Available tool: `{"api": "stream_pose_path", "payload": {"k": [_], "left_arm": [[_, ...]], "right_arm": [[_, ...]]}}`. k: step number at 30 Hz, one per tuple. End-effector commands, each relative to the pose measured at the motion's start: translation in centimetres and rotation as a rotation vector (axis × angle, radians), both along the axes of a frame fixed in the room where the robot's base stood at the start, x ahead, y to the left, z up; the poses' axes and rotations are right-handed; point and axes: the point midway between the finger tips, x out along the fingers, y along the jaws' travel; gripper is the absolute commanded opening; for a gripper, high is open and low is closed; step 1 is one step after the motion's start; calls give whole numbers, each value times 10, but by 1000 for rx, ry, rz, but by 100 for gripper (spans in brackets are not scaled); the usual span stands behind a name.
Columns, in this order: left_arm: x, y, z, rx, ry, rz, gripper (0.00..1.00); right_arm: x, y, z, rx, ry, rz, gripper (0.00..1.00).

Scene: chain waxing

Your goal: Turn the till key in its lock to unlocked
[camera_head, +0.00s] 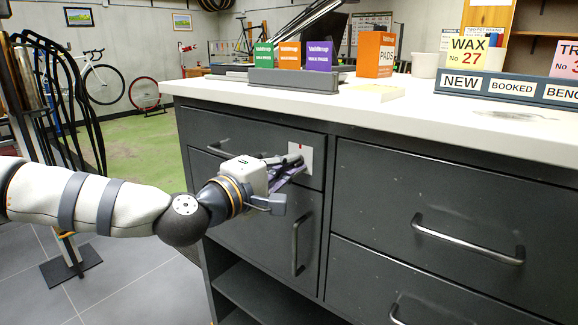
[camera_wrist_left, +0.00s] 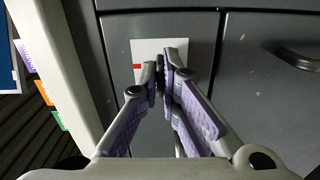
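The till lock's white plate (camera_head: 306,151) is on the front of the upper left dark grey drawer, under the white counter top. In the left wrist view the plate (camera_wrist_left: 147,48) shows a short red mark on its left side. My left gripper (camera_head: 297,162) is right at the plate. In the left wrist view its fingertips (camera_wrist_left: 160,76) are drawn close together over the plate, with a thin dark piece between them, which looks like the till key. The key is mostly hidden by the fingers, so its angle cannot be read. My right gripper is out of view.
A bar handle (camera_head: 232,151) sits left of the plate on the same drawer, and an upright handle (camera_head: 297,246) is on the door below. Boxes, including an orange pads box (camera_head: 375,54), and a sign rail (camera_head: 505,88) stand on the counter.

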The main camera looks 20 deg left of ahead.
Motion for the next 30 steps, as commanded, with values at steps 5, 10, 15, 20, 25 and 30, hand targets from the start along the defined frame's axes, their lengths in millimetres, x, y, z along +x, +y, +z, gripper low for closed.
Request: {"api": "stream_pose_path", "payload": {"k": [5,10,15,20,25,30], "left_arm": [[0,0,-1,-31,12,-1,0],[0,-1,0,-40,16,-2,0],[0,-1,0,-40,16,-2,0],[0,-1,0,-40,16,-2,14],[0,0,0,-39,15,-1,25],[-1,0,0,-39,14,-1,25]], "right_arm": [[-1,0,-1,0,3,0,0],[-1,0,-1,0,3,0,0],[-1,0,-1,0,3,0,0],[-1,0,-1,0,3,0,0],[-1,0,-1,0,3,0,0],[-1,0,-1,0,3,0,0]]}}
